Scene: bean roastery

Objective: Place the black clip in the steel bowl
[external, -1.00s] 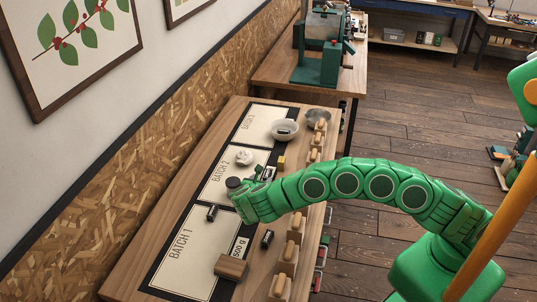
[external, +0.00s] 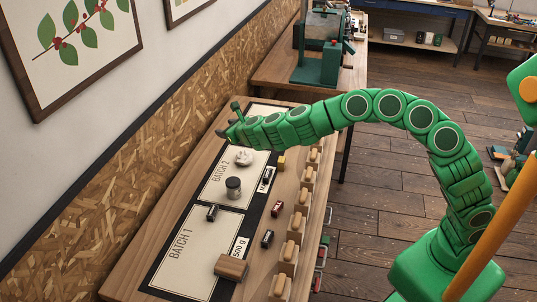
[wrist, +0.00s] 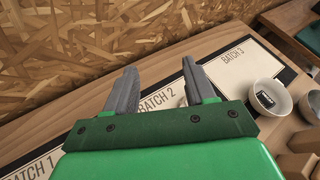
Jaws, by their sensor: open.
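My gripper (external: 229,119) is open and empty, raised above the far part of the table near the wall. In the wrist view its two fingers (wrist: 160,80) are spread over the batch mat. A small black piece with a pale mark (wrist: 265,100) lies inside a white bowl (wrist: 262,85) at the right. A greyish bowl, likely the steel one (wrist: 312,106), stands beside it, cut by the picture edge. My arm hides both bowls in the external view. Small black pieces also lie by Batch 1 (external: 212,213) and right of the mat (external: 267,239); I cannot tell which is the clip.
A dark red piece (external: 277,209), yellow block (external: 281,162) and wooden block (external: 231,267) lie nearby. Wooden holders (external: 291,250) line the right edge. Batch 1 is mostly bare.

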